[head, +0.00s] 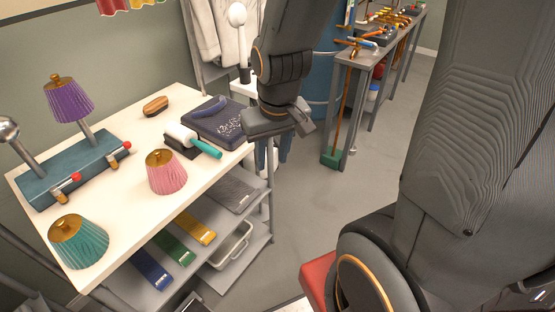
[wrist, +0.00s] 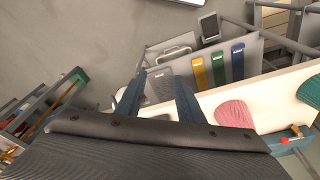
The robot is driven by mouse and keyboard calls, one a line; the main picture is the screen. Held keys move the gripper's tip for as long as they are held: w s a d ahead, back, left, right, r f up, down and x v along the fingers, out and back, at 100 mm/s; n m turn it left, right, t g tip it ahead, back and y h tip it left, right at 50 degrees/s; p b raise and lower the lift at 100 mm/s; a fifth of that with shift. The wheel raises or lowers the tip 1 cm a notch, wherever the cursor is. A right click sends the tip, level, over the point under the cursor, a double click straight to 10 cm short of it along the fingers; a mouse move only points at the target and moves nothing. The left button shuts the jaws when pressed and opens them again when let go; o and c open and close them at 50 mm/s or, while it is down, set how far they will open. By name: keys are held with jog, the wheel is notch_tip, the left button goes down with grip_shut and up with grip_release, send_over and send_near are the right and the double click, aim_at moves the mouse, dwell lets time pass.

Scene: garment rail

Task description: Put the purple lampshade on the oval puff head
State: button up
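The purple lampshade (head: 70,101) sits over the top of the right post of a teal two-post stand (head: 68,172), at the table's left in the head view. It covers that post's top, so the head shape under it is hidden. The stand's other post carries a bare silver ball-like head (head: 8,129). My gripper (head: 282,122) is in the air beyond the table's right end, well away from the lampshade. In the wrist view its two fingers (wrist: 158,95) are apart with nothing between them. The purple lampshade is not visible in the wrist view.
A pink shade (head: 166,171) and a teal shade (head: 79,241) stand on the white table (head: 125,205). A brush (head: 156,105), a lint roller (head: 193,140) and a dark folded garment (head: 215,121) lie toward its back and right. Hanging clothes (head: 218,40) are behind. Open floor lies right of the table.

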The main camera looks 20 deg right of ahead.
jog(key=shift+s+d+g, duration=0.25)
jog(key=shift+s+g, duration=0.15)
jog(key=shift+s, duration=0.6)
